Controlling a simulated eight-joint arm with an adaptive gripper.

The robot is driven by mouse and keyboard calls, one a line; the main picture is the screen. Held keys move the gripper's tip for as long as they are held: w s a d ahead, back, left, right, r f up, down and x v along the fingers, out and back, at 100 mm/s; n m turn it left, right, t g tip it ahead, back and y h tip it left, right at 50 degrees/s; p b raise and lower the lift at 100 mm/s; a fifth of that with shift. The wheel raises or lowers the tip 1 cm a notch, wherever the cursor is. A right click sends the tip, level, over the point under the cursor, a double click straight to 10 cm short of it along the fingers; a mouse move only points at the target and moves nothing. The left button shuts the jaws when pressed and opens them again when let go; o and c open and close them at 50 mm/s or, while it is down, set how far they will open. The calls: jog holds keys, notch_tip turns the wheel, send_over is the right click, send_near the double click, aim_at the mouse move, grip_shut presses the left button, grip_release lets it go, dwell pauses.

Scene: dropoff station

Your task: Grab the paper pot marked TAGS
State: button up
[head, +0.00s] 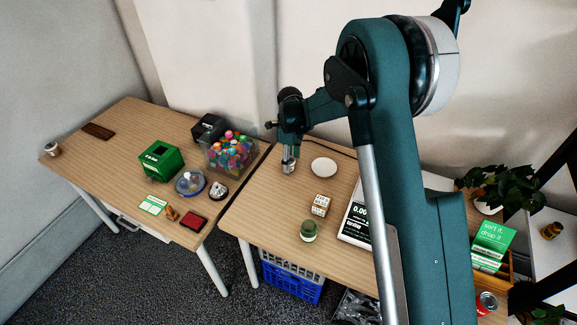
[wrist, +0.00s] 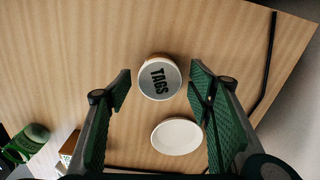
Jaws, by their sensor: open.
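The paper pot marked TAGS (wrist: 160,77) shows from above in the wrist view, with dark letters on its pale round top and a brownish side. It stands on the wooden table. My gripper (wrist: 160,88) is open and points down over it, one green-padded finger on each side of the pot in the picture. Nothing is held. I cannot tell how far the fingertips are above the pot. In the head view my gripper (head: 289,161) is over the left part of the right table (head: 272,222), and the pot cannot be clearly made out there.
A white round dish (wrist: 177,136) lies close to the pot; it also shows in the head view (head: 323,167). A black cable (wrist: 265,70) runs along the table's edge. A small lettered box (head: 320,205), a green jar (head: 308,230) and a scale (head: 355,222) stand nearer the front.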

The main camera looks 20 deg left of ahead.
jog(key=shift+f, duration=0.4)
jog(key=c, duration=1.1)
jog(key=shift+r, duration=0.1)
jog(key=shift+r+p, duration=0.8)
jog(key=shift+r, duration=4.15)
